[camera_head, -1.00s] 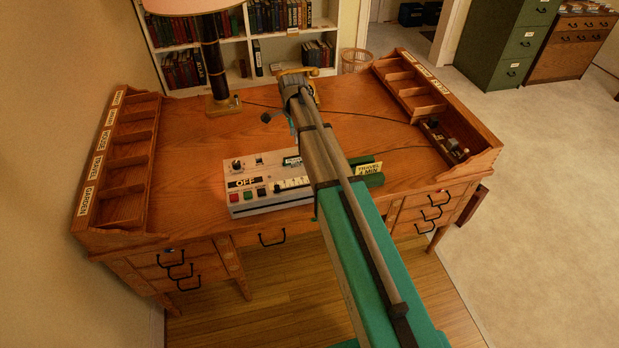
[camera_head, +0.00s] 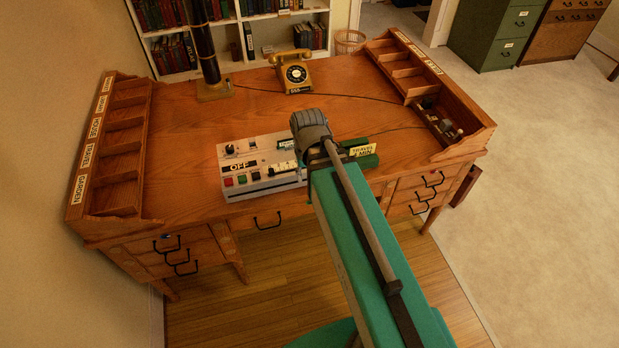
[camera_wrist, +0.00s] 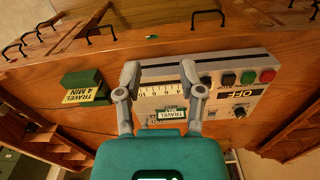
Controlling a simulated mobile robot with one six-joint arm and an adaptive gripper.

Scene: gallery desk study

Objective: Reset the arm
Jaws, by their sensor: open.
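My arm reaches from the lower right over the front of the wooden desk (camera_head: 200,135) in the head view. Its end is foreshortened there, and my gripper's fingers are hidden. In the wrist view my gripper (camera_wrist: 158,75) is open and empty, its two grey fingers spread apart. Beyond them lies the grey control box (camera_wrist: 225,110), which has several buttons, a scale strip and an "OFF" label. The same control box (camera_head: 238,181) sits at the desk's front middle in the head view, partly hidden by my arm.
A green block with a yellow "TRAVEL 4 MIN" card (camera_head: 361,150) lies right of the box. A yellow rotary telephone (camera_head: 295,75) and a lamp (camera_head: 208,50) stand at the back. Sorting trays line the left (camera_head: 112,150) and right (camera_head: 430,85) sides. The desk's left middle is clear.

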